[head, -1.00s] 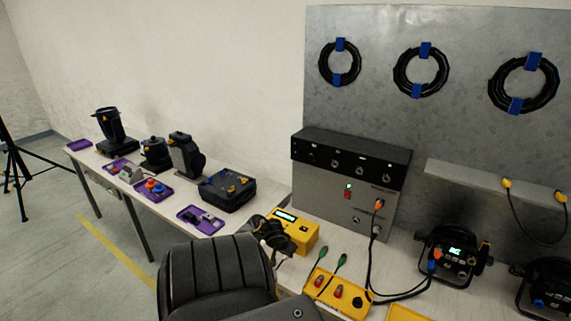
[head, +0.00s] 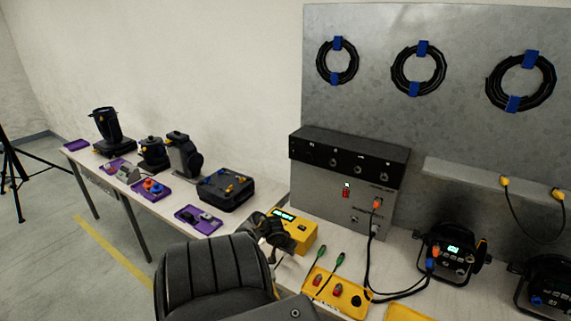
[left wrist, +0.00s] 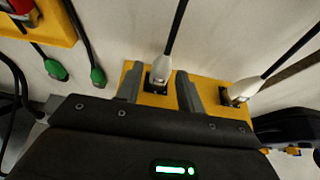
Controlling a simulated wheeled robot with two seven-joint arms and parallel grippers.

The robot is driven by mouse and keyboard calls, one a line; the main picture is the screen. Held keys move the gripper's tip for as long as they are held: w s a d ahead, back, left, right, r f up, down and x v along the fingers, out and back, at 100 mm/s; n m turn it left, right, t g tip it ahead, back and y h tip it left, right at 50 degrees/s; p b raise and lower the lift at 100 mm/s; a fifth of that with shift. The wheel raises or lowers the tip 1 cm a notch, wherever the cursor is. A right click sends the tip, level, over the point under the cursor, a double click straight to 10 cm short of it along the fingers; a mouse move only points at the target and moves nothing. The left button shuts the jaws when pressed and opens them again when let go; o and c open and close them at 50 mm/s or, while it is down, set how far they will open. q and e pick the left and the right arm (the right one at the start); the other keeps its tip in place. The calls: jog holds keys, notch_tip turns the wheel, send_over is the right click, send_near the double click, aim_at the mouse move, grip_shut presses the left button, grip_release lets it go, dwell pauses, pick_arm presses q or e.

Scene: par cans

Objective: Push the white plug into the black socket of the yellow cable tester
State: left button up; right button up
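The yellow cable tester (head: 303,235) stands on the bench, partly hidden by my left gripper (head: 272,232). In the left wrist view its yellow face (left wrist: 209,84) lies past my left gripper (left wrist: 160,92). The two fingers are apart, with a white plug (left wrist: 161,68) on a dark cable between them. Narrow gaps show on both sides of the plug. The plug's end is at a black socket (left wrist: 155,84); how deep it sits I cannot tell. A second white plug (left wrist: 242,91) is at another black socket to the right. My right gripper is not in view.
A yellow tray (head: 334,292) with red parts and two green-ended cables lies right of the tester. A grey control box (head: 345,200) stands behind. A black case (head: 227,188) and purple trays (head: 199,219) are to the left. Lamps (head: 455,254) stand at right.

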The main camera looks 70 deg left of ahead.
pick_arm(q)
jog(key=shift+o, duration=0.6)
jog(key=v, duration=1)
jog(key=shift+s+d+r, duration=0.15)
jog(key=shift+s+r, duration=0.05)
jog(key=shift+r, duration=0.1)
